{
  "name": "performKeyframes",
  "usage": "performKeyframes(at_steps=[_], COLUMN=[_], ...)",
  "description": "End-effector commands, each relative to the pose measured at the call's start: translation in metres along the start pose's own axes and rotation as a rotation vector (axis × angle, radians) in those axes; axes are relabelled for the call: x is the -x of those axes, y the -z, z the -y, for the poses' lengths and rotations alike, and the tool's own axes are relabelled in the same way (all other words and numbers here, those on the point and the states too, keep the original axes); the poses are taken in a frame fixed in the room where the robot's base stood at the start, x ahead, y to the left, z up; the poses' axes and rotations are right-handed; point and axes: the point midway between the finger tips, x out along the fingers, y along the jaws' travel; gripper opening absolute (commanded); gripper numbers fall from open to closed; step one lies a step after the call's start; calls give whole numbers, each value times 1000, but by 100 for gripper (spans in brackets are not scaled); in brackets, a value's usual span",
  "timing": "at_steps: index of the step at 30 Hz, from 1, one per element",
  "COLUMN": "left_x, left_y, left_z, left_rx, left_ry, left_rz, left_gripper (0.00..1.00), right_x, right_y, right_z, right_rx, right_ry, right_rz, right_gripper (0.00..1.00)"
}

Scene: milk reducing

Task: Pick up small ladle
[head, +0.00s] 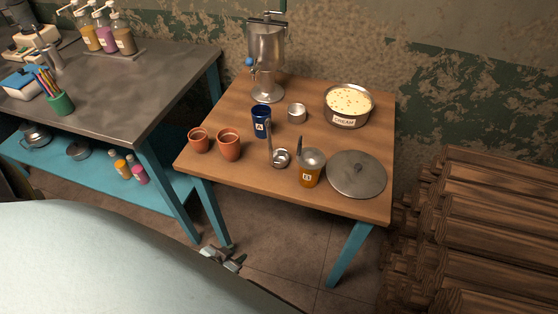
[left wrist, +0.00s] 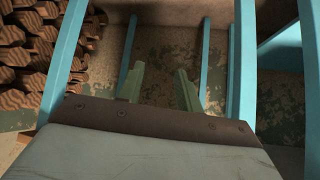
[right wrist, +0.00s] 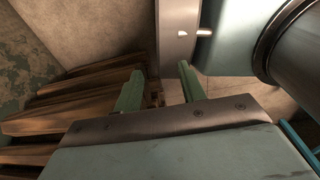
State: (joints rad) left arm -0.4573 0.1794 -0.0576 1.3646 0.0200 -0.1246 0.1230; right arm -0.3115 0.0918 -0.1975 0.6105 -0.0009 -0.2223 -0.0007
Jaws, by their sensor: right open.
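A small metal ladle (head: 281,159) stands on the wooden table, its bowl down and its thin handle upright. My left gripper (head: 223,258) is low in front of the table, well apart from the ladle. In the left wrist view its two fingers (left wrist: 158,88) are spread with nothing between them. My right gripper (right wrist: 160,87) shows only in its wrist view, open and empty. The ladle shows in neither wrist view.
The wooden table (head: 232,108) also holds two clay cups (head: 229,147), a blue cup (head: 261,121), a small metal pot (head: 297,112), a cream pan (head: 347,119), a round lid (head: 357,174) and a dispenser (head: 266,50). Stacked logs (head: 480,235) stand right; a metal-topped bench (head: 130,85) left.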

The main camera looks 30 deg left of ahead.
Motion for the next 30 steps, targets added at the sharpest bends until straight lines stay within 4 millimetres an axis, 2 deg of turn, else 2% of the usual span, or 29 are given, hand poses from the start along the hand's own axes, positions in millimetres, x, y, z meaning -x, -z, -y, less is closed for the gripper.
performKeyframes(at_steps=[1, 4, 6, 9, 12, 15, 18, 20, 23, 30], left_x=[4, 25, 46, 78, 109, 136, 154, 159, 158, 129], left_y=[34, 101, 146, 197, 237, 265, 281, 287, 297, 325], left_z=[7, 17, 22, 24, 23, 20, 17, 16, 16, 14], left_rx=[8, 22, 26, 27, 26, 21, 19, 18, 17, 16], left_ry=[3, 3, -4, -19, -37, -55, -68, -73, -75, -74], left_rz=[-93, -263, -379, -518, -632, -717, -769, -786, -799, -799], left_gripper=[35, 35, 35, 35, 35, 35, 35, 35, 35, 35], right_x=[-7, -14, -19, -24, -28, -31, -33, -33, -34, -36], right_y=[-6, -7, -2, 9, 18, 21, 20, 19, 16, 7], right_z=[-1, -4, -6, -8, -8, -8, -8, -8, -8, -7], right_rx=[2, 4, 5, 6, 6, 7, 7, 7, 8, 9], right_ry=[-2, -6, -8, -10, -11, -12, -12, -11, -11, -9], right_rz=[9, 10, 3, -15, -32, -37, -36, -34, -29, -15], right_gripper=[40, 40, 40, 40, 40, 40, 40, 40, 40, 40])
